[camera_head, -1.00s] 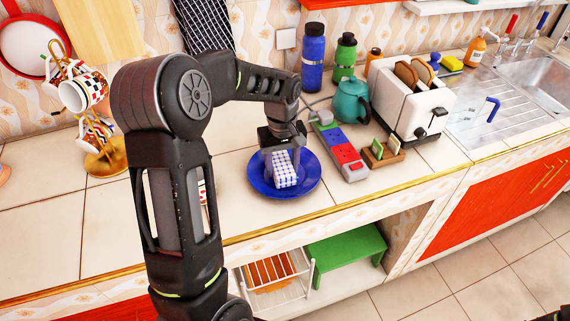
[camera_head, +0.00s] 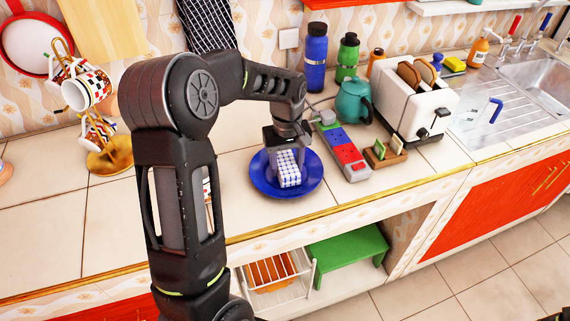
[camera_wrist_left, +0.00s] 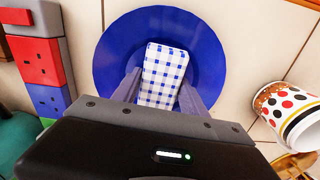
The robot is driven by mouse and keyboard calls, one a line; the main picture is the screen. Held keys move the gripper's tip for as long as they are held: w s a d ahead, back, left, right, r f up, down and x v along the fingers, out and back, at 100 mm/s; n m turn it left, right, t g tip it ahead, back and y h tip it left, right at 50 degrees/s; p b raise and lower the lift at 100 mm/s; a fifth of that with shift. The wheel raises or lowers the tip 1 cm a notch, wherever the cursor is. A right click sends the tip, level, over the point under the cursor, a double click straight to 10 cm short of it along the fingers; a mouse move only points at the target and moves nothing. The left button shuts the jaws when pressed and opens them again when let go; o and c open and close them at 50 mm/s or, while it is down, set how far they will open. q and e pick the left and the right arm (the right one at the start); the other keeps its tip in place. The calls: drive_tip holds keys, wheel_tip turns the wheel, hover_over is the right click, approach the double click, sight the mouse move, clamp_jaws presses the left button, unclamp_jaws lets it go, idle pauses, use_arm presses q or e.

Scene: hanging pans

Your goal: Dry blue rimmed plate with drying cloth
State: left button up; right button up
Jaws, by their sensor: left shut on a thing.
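The blue rimmed plate (camera_head: 312,184) lies flat on the tiled counter in the head view. It also shows in the left wrist view (camera_wrist_left: 112,52). The drying cloth (camera_head: 288,172) is a white block with blue checks, and in the left wrist view the cloth (camera_wrist_left: 163,70) is over the plate's middle. My left gripper (camera_head: 284,155) points down over the plate, its fingers (camera_wrist_left: 160,95) on either side of the cloth, shut on it. I cannot tell whether the cloth presses on the plate.
A power strip (camera_head: 342,150), a teal teapot (camera_head: 354,102) and a toaster (camera_head: 410,103) stand right of the plate. A mug tree (camera_head: 108,158) with patterned mugs is at left. A dotted mug (camera_wrist_left: 292,115) is near the plate in the wrist view. The counter's front edge (camera_head: 340,212) is close.

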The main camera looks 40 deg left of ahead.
use_arm(q)
drive_tip(key=shift+w+d+r, duration=0.15)
drive_tip(key=shift+w+d, duration=0.35)
drive_tip(key=shift+w, duration=0.15)
drive_tip(key=shift+s, duration=0.1)
drive_tip(key=shift+s+a+f, duration=0.25)
drive_tip(key=shift+s+a, duration=0.2)
drive_tip(key=shift+s, duration=0.05)
drive_tip(key=shift+s+a, duration=0.1)
drive_tip(key=shift+s+a+r, duration=0.25)
drive_tip(key=shift+s+a, duration=0.2)
drive_tip(key=shift+s, duration=0.1)
